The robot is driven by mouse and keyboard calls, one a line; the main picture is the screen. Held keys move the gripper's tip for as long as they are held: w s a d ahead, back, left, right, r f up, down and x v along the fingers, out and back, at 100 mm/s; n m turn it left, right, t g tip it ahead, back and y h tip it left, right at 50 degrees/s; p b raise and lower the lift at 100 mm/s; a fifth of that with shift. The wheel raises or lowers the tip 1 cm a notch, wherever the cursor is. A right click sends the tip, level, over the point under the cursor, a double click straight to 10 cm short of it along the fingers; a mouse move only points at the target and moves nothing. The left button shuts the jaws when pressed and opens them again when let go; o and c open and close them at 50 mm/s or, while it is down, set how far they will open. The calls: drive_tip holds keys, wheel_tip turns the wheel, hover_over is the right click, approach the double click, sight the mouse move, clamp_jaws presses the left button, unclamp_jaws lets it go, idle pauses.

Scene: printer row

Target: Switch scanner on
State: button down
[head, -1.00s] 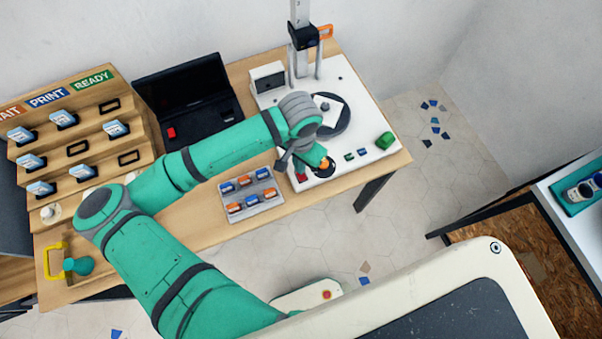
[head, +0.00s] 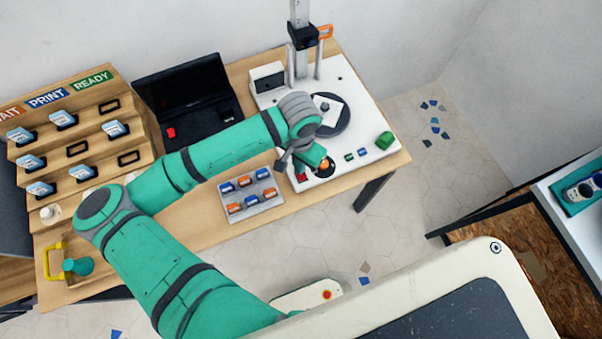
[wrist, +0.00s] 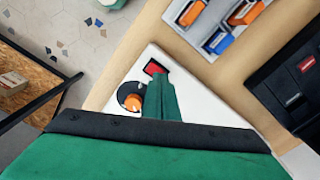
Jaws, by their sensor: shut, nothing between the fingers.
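The scanner (head: 357,105) is a white base on the table's right end, with a dark turntable (head: 329,115) and an upright column at its back. A red switch (head: 302,177) sits at its front left corner; it also shows in the wrist view (wrist: 154,68). Beside the switch is a black round dial (wrist: 124,92) with an orange part (wrist: 133,103). My gripper (wrist: 161,85) is shut and empty, low over this corner, its tip close to the red switch and dial. Whether it touches either cannot be told. The gripper hides part of the corner.
A grey tray (head: 262,213) of orange and blue pieces lies left of the scanner. A black case (head: 190,95) with a red piece stands behind. A stepped wooden rack (head: 80,140) is at left.

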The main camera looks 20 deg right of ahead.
drive_tip(key=shift+f, duration=0.7)
idle(0.7)
wheel_tip(320, 180, up, 7)
idle(1.0)
idle(0.4)
